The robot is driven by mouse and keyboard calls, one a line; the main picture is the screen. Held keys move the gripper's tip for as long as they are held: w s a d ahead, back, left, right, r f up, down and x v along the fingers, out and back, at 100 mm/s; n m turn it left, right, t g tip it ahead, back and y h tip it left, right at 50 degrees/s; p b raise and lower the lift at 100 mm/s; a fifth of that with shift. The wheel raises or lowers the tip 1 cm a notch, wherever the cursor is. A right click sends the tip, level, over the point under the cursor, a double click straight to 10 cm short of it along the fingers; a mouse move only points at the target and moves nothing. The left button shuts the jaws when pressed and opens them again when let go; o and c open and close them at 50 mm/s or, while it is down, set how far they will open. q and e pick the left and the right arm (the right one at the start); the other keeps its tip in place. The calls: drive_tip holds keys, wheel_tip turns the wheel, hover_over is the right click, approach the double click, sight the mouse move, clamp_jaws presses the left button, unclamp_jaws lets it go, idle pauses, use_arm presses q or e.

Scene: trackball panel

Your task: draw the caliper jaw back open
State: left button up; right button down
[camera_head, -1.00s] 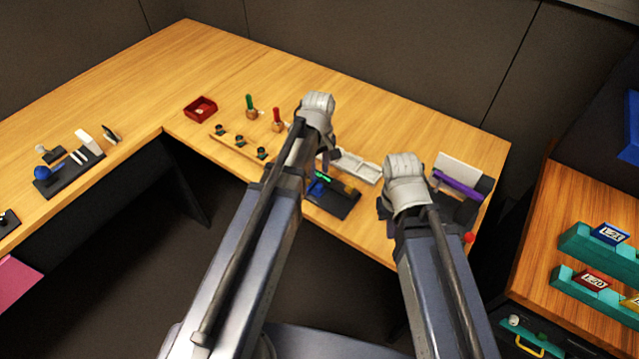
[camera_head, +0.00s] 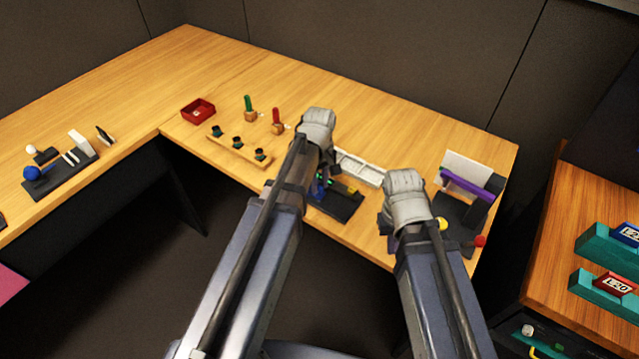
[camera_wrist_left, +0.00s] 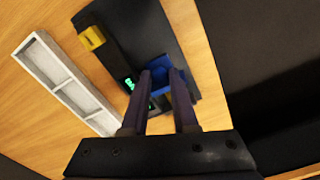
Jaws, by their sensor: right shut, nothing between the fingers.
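The caliper lies on a dark base (camera_head: 342,206) near the table's front edge. In the left wrist view it has a dark bar with a yellow block (camera_wrist_left: 92,38), a green-lit display (camera_wrist_left: 130,82) and a blue block (camera_wrist_left: 180,86). The yellow block also shows in the head view (camera_head: 352,189). My left gripper (camera_wrist_left: 160,74) points down at the blue block. Its fingers are apart, with some blue between and beyond the tips; contact cannot be told. The left hand partly hides the caliper in the head view. My right gripper (camera_head: 388,230) is shut and empty, right of the caliper.
A white compartment tray (camera_head: 360,168) lies just behind the caliper. A dark stand with a purple bar (camera_head: 466,186) and a red ball (camera_head: 480,241) is at right. A wooden peg strip (camera_head: 238,148) and red box (camera_head: 198,110) are left. The back table is clear.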

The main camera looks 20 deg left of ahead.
use_arm(q)
clamp_jaws()
idle(1.1)
